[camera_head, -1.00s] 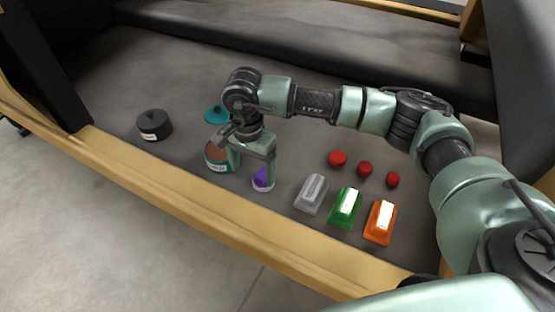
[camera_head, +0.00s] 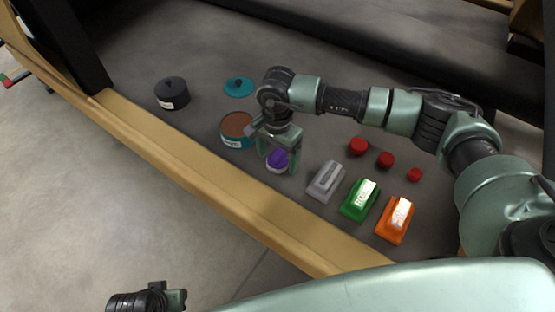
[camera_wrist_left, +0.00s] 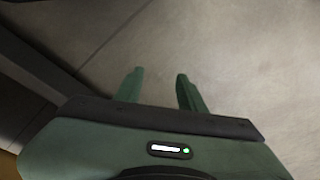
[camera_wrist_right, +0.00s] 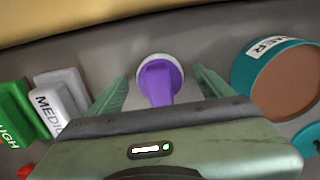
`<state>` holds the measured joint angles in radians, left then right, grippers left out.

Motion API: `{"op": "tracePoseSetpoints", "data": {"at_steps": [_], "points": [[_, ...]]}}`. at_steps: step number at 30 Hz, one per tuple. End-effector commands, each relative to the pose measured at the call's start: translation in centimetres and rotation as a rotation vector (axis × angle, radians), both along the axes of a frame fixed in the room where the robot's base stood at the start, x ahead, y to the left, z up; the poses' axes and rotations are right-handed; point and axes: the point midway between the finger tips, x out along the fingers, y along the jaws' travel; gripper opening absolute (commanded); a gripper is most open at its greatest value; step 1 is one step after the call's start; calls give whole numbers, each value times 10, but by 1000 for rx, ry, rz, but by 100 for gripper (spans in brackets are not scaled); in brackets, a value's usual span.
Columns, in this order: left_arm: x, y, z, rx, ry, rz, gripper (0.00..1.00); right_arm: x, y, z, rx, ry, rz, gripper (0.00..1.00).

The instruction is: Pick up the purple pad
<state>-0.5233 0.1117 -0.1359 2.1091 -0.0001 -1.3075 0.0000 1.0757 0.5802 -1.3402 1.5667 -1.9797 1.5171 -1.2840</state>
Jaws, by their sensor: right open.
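The purple pad (camera_head: 277,159) sits on the grey surface near the wooden front edge, in a whitish round base. In the right wrist view the purple pad (camera_wrist_right: 160,82) shows between the two fingers. My right gripper (camera_head: 279,160) is open, its fingers pointing down on either side of the pad; I cannot tell whether they touch it. In the right wrist view the right gripper (camera_wrist_right: 162,92) shows a gap on both sides of the pad. My left gripper (camera_wrist_left: 158,88) is open and empty over bare floor.
A teal tub (camera_head: 237,131) with brown contents stands close left of the right gripper, its teal lid (camera_head: 239,87) behind. A dark pot (camera_head: 171,94) is farther left. Grey (camera_head: 325,182), green (camera_head: 361,200) and orange (camera_head: 394,221) blocks and several red knobs (camera_head: 358,147) lie right.

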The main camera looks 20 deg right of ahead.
Motion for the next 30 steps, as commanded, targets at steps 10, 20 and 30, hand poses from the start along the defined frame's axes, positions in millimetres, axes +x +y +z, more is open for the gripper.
{"op": "tracePoseSetpoints", "data": {"at_steps": [10,20,30], "points": [[0,0,0,0,1,0,40,0,0,1,1,-1,0,28],[0,0,0,0,1,0,40,0,0,2,1,-1,0,14],[-2,0,-19,2,16,-3,40,2,0,45,2,-5,0,14]]}}
